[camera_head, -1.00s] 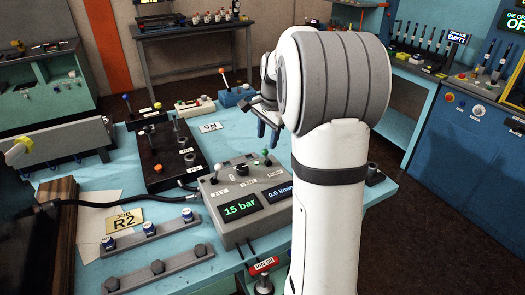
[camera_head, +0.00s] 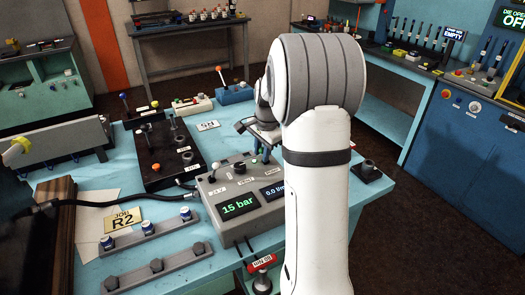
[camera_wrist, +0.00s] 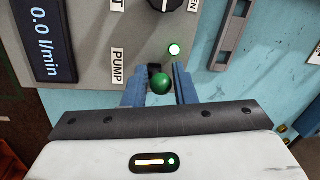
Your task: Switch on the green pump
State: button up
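The grey pump control box (camera_head: 222,190) stands on the blue table, its displays reading 15 bar and 0.0 l/min. In the wrist view a green ball knob (camera_wrist: 161,84) sits beside the PUMP label (camera_wrist: 118,68) on the box. My gripper (camera_wrist: 160,80) is open, its two blue fingers on either side of the green knob with small gaps visible. Whether a finger touches the knob's lever is not clear. A lit lamp (camera_wrist: 174,49) glows greenish white above the knob. In the head view my gripper (camera_head: 262,150) is over the box's rear right, and the knob is mostly hidden.
A black valve block (camera_head: 168,160) with levers stands behind the box to the left. A hose (camera_head: 120,200) runs to the left. Fitting racks (camera_head: 150,232) and a JOB R2 card (camera_head: 124,218) lie front left. A red-tagged handle (camera_head: 262,263) is at the table's front edge.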

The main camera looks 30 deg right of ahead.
grip_shut()
jog(key=shift+a+f+h+b, duration=0.35)
jog(key=shift+h+b, duration=0.35)
jog(key=shift+b, duration=0.15)
jog(key=shift+r, duration=0.1)
jog(key=shift+o, duration=1.9)
grip_release()
jog(key=shift+r, duration=0.1)
